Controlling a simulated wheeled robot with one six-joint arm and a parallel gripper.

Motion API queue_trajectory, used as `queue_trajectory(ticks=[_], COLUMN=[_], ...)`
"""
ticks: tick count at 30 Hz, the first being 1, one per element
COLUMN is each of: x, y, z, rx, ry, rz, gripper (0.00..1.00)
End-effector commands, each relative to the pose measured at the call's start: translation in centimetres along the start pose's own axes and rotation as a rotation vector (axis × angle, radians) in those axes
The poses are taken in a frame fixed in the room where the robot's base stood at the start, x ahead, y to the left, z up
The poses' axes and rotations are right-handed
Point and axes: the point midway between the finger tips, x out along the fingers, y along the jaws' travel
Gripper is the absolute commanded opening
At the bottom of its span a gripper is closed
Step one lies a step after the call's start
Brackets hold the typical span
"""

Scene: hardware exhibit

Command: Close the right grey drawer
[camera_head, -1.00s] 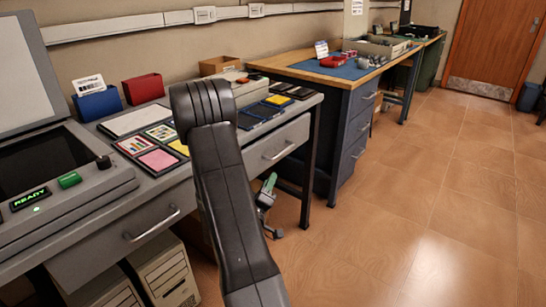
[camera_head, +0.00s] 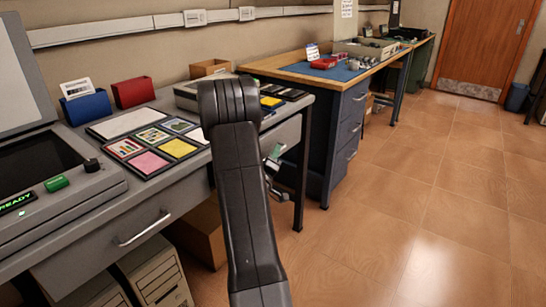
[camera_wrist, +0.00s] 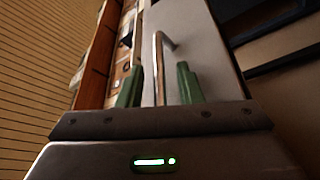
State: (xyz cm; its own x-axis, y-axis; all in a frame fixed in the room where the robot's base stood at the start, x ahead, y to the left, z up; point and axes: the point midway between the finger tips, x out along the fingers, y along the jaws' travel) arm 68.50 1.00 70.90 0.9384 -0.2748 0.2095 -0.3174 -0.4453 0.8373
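The right grey drawer (camera_head: 290,132) is under the right part of the grey desk. My arm covers much of its front in the head view, and its handle is hidden there. How far it stands out is hard to tell. In the wrist view a grey drawer front (camera_wrist: 194,42) with a metal bar handle (camera_wrist: 159,65) is close ahead. My gripper (camera_wrist: 160,84) has its two green fingers apart, one on each side of the handle's near end. Contact with the handle cannot be made out. In the head view my gripper (camera_head: 276,153) shows partly beside my arm, at the drawer front.
The left grey drawer has a bar handle (camera_head: 143,228). A blue drawer cabinet (camera_head: 345,125) under a wooden-topped workbench (camera_head: 265,68) stands to the right. The tiled floor (camera_head: 420,210) at right is clear.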

Motion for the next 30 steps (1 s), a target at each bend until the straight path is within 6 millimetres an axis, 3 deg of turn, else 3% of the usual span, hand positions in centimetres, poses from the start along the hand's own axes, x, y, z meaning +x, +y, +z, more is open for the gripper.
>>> queue_trajectory(ticks=[8, 12, 13, 20, 30], x=[0.1, 0.1, 0.1, 0.1, 1.4], y=[0.0, 0.0, 0.0, -0.1, -2.2], z=[0.0, 0.0, 0.0, -0.2, -3.1], rx=[0.0, 0.0, 0.0, 0.001, 0.001], ry=[0.0, 0.0, 0.0, 0.001, 0.002], rz=[-0.001, -0.001, -0.001, -0.001, -0.001], gripper=[0.3, 0.03, 0.0, 0.0, 0.0])
